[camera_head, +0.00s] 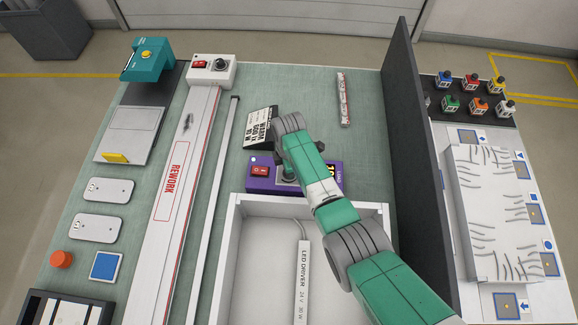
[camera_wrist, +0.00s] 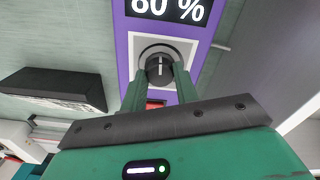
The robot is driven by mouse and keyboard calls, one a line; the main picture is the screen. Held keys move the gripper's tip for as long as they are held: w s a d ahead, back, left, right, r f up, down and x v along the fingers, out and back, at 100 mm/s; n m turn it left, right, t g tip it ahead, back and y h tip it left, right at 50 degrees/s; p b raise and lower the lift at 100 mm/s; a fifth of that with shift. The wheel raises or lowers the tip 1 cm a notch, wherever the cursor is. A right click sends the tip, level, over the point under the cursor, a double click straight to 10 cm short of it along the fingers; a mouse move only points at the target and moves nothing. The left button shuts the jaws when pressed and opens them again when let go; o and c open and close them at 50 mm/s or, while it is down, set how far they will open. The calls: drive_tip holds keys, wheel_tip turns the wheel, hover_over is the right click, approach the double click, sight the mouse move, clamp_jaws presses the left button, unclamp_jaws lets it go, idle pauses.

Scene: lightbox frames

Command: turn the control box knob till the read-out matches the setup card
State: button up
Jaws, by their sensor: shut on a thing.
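The purple control box (camera_head: 262,184) stands on the green mat behind the white tray. In the wrist view the box (camera_wrist: 122,48) has a black read-out (camera_wrist: 170,8), cut off at the top; it ends in "0 %" and its first digit looks like 6 or 8. My gripper (camera_wrist: 158,76) is shut on the dark knob (camera_wrist: 157,64), one green finger at each side. The knob's white mark points nearly straight up in the picture. The setup card (camera_head: 259,128) leans behind the box; its print is too small to read surely. My arm hides part of the box.
The white tray (camera_head: 232,235) holds an LED driver (camera_head: 303,275) in front of the box. A tall dark divider (camera_head: 405,130) stands to the right. The mat behind the card is mostly free.

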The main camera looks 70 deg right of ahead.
drive_tip(key=n, duration=0.4)
drive_tip(key=shift+r+n, duration=0.1)
drive_tip(key=shift+n, duration=1.9)
drive_tip(key=o, duration=1)
wheel_tip(320, 180, up, 8)
drive_tip(key=shift+f+p, duration=0.15)
drive_tip(key=shift+p, duration=0.5)
drive_tip(key=shift+w, duration=0.1)
